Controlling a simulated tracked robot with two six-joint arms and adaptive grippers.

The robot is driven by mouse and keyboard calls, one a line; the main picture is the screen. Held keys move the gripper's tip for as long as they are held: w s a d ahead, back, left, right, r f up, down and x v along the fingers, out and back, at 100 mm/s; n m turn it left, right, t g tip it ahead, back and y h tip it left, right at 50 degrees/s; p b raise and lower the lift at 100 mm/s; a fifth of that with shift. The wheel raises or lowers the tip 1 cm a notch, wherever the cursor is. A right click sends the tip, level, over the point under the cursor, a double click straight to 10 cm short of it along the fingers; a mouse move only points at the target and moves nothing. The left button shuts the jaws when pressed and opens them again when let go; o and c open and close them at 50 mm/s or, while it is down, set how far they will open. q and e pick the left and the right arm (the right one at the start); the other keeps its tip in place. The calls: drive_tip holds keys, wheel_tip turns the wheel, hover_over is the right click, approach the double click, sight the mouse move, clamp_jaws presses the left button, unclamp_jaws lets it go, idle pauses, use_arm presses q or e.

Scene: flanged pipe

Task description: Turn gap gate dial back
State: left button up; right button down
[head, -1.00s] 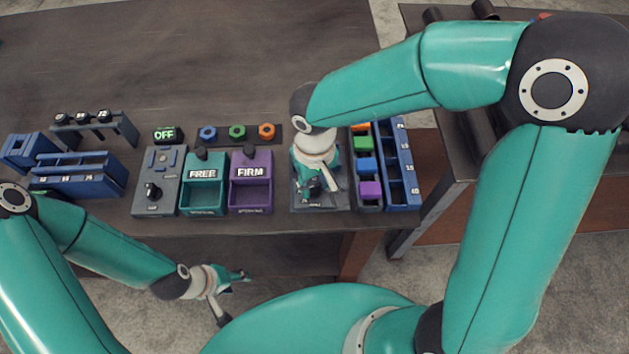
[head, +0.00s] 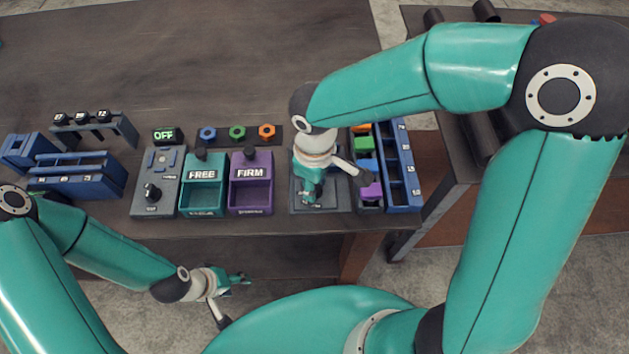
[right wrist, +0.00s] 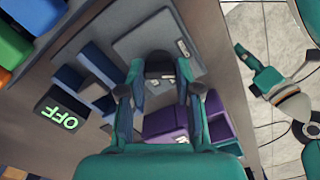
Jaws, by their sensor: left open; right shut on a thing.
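My right gripper (head: 311,191) is over the grey plate (head: 337,202) at the front right of the table. In the right wrist view its two fingers (right wrist: 160,82) are shut on a dark knob (right wrist: 158,65) on a grey base, which I take to be the dial. The knob's mark and angle are not readable. In the wrist view a lit OFF display (right wrist: 62,118) stands beside dark and blue blocks (right wrist: 97,62). In the head view my arm hides the knob. My left gripper (head: 238,283) is open and empty in front of the table.
Left of the plate stand a purple FIRM box (head: 251,208), a teal FREE box (head: 203,208) and a grey panel (head: 150,208) with its own knob and OFF display (head: 164,136). A blue rack (head: 402,165) and coloured blocks stand close on the right.

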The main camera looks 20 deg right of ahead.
drive_tip(key=shift+r, duration=0.1)
drive_tip(key=c, duration=0.8)
unclamp_jaws()
wheel_tip(320, 180, up, 12)
idle(0.5)
